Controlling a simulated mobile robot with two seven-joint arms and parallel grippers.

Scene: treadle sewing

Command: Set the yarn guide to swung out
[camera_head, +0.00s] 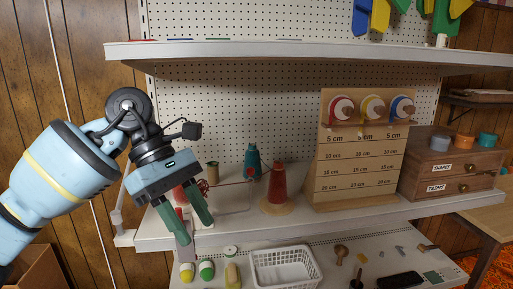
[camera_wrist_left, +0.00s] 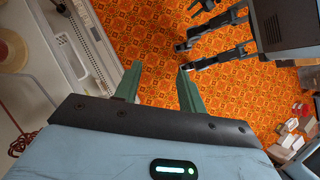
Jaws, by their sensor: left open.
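My left gripper (camera_head: 198,234) is in front of the shelf's left part, its green fingers apart and pointing down with nothing between them. In the left wrist view, its fingers (camera_wrist_left: 159,70) are spread over open floor, with the shelf edge to their left. A thin pale wire piece (camera_head: 250,197), which may be the yarn guide, stands on the shelf right of the gripper, beside a red cone (camera_head: 278,183) on a round base. A red strand runs near it. The gripper hides part of this area, and I cannot tell the guide's position. My right gripper is not in view.
A wooden spool rack (camera_head: 345,180) and a drawer chest (camera_head: 450,170) stand to the right on the shelf. Below are a white basket (camera_head: 287,268) and several small bottles. An upper shelf (camera_head: 300,52) runs above. A teal cone (camera_head: 252,162) stands at the back.

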